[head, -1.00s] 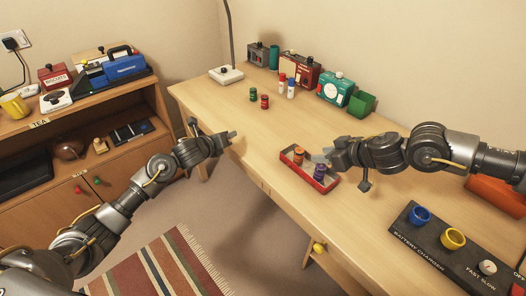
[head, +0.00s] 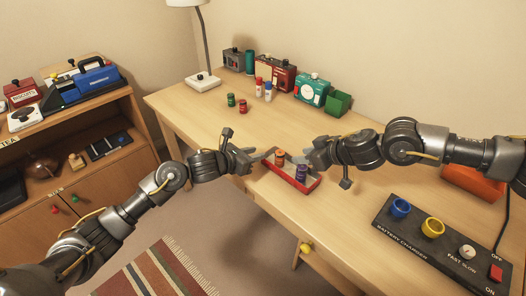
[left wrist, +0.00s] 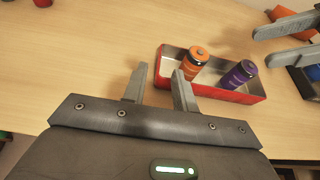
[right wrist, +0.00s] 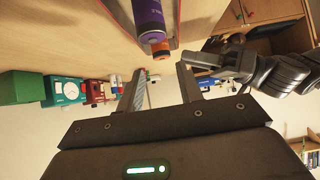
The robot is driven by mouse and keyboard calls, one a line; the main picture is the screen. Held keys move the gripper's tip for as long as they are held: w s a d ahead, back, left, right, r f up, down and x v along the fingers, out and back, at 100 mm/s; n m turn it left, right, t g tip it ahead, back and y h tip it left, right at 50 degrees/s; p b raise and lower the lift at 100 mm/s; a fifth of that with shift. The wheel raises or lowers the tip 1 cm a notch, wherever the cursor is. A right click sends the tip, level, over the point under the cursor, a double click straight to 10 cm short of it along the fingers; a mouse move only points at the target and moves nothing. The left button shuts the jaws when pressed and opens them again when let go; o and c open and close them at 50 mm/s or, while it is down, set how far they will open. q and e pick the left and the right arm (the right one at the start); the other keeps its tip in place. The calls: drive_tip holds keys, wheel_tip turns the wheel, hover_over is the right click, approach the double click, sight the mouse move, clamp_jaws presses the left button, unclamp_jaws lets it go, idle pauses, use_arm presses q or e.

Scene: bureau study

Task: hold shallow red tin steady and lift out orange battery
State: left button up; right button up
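The shallow red tin (head: 296,183) sits near the desk's front edge; it also shows in the left wrist view (left wrist: 238,97). My left gripper (head: 260,154) is open at the tin's left end. In the left wrist view its fingers (left wrist: 159,72) are apart near the end wall; whether they touch it I cannot tell. My right gripper (head: 308,151) is open and empty just right of the batteries. The right wrist view shows the purple battery (right wrist: 149,18) beyond its fingers.
A battery charger (head: 430,238) lies to the right on the desk. The desk's middle is clear.

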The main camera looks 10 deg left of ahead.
use_arm(q)
drive_tip(key=x, duration=0.6)
drive_tip(key=shift+w+d+f, duration=0.15)
drive_tip(key=shift+w, duration=0.05)
drive_tip(key=shift+c, duration=0.5)
clamp_jaws()
